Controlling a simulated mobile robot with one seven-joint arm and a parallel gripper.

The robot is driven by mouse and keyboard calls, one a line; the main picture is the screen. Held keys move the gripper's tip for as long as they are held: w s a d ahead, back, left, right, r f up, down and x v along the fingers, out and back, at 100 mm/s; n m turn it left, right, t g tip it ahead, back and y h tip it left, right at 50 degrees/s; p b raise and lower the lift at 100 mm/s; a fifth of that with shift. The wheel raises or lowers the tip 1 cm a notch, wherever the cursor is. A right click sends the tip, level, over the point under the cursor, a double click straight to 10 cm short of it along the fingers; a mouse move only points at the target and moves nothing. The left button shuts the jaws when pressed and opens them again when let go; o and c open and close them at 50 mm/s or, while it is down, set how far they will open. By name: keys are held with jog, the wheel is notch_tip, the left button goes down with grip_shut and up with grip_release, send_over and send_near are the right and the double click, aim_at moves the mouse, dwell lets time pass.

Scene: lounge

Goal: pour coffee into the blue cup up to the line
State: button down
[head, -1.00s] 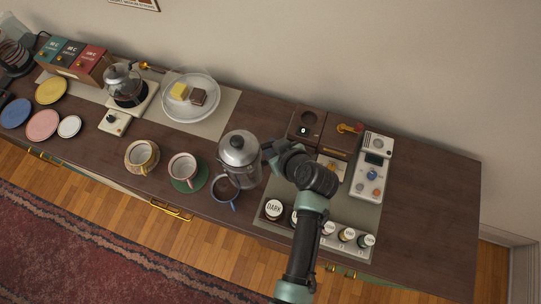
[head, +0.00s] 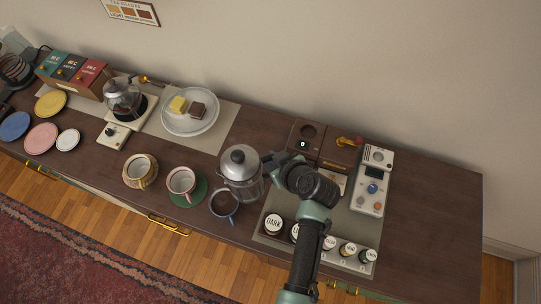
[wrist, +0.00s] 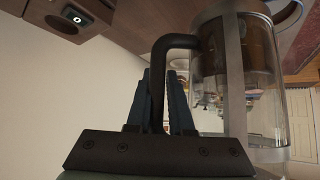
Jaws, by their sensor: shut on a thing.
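The blue cup (head: 224,205) stands near the counter's front edge in the head view, with dark liquid inside; its level against any line is too small to read. A glass coffee press (head: 241,177) with a metal lid is just behind and right of the cup, looking about upright. My gripper (head: 272,163) is shut on the press's dark handle from the right. In the wrist view, the handle (wrist: 158,75) passes between my gripper's fingers (wrist: 160,100), beside the glass body (wrist: 238,80). No stream of coffee is visible.
A pink cup (head: 181,181) on a green saucer stands close left of the blue cup, with a tan cup (head: 140,168) farther left. The counter's right end (head: 430,205) is clear.

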jog(key=f+n+t+h, duration=0.1)
jog(key=d+f+n+h, duration=0.1)
jog(key=h, duration=0.1)
jog(key=w+d+f+n+t+h+b, duration=0.1)
jog(key=h, duration=0.1)
jog(key=shift+f+t, duration=0.1)
jog(key=shift+t, duration=0.2)
dwell(3.9)
jog(key=shift+s+a+r+n+t+h+b, duration=0.15)
jog(key=shift+r+n+t+h+b, duration=0.3)
jog(key=shift+h+b, duration=0.5)
jog(key=shift+s+a+n+t+h+b, duration=0.1)
jog(key=shift+a+n+t+h+b, duration=0.3)
jog(key=shift+b, duration=1.65)
jog(key=shift+s+a+r+n+h+b, duration=0.1)
jog(key=shift+a+r+n+h+b, duration=0.2)
jog(key=shift+b, duration=0.3)
